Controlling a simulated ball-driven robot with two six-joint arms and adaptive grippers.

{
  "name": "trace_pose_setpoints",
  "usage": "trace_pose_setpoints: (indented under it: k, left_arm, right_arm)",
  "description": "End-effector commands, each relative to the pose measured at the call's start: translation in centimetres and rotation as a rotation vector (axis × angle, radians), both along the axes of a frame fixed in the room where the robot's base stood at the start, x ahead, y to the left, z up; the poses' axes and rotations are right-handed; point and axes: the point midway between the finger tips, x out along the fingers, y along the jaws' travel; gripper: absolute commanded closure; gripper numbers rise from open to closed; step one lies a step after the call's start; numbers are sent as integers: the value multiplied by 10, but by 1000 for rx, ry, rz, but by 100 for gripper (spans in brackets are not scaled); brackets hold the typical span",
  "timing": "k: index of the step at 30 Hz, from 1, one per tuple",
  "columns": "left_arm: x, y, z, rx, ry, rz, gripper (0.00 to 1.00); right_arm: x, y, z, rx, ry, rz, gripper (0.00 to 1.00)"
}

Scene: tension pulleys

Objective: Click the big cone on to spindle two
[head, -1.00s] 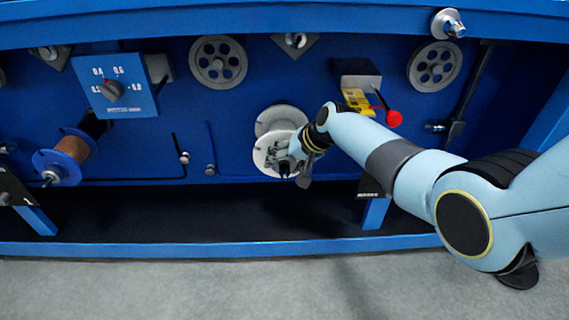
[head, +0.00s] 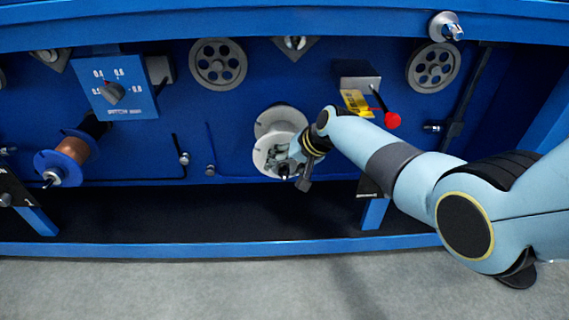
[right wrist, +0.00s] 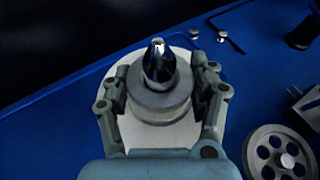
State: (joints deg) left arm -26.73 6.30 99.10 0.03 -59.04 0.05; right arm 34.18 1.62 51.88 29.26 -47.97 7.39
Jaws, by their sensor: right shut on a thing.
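A white spool (head: 283,124) with two round flanges sits on the blue panel in the head view. My right gripper (head: 283,170) is at its front flange, coming in from the right. In the right wrist view, my right gripper (right wrist: 160,97) is shut on a round grey piece, which I take for the big cone (right wrist: 160,106). A shiny dark spindle tip (right wrist: 160,65) stands out of its middle. The white flange (right wrist: 137,133) lies behind the cone. Whether cone and flange touch, I cannot tell. My left gripper is not in view.
A copper-wound spool with a blue flange (head: 45,162) is at the left, below a blue dial box (head: 115,90). Two small posts (head: 184,158) stand left of the white spool.

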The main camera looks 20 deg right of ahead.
Motion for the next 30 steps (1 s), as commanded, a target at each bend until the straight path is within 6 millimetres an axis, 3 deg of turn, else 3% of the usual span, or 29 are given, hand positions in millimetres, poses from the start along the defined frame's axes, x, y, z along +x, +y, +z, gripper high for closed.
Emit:
trace_pose_setpoints:
  k: [3, 4, 10, 16, 19, 30]
  left_arm:
    - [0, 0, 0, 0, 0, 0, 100]
    - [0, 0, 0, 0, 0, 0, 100]
    - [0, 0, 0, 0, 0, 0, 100]
    - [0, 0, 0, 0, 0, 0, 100]
    - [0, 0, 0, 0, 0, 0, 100]
    - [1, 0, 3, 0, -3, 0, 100]
  right_arm:
    - [1, 0, 1, 1, -1, 0, 77]
    - [1, 0, 1, 1, -1, 0, 38]
    - [1, 0, 1, 1, -1, 0, 12]
    - [0, 0, 0, 0, 0, 0, 12]
    - [0, 0, 0, 0, 1, 0, 1]
    - [0, -2, 4, -1, -1, 0, 1]
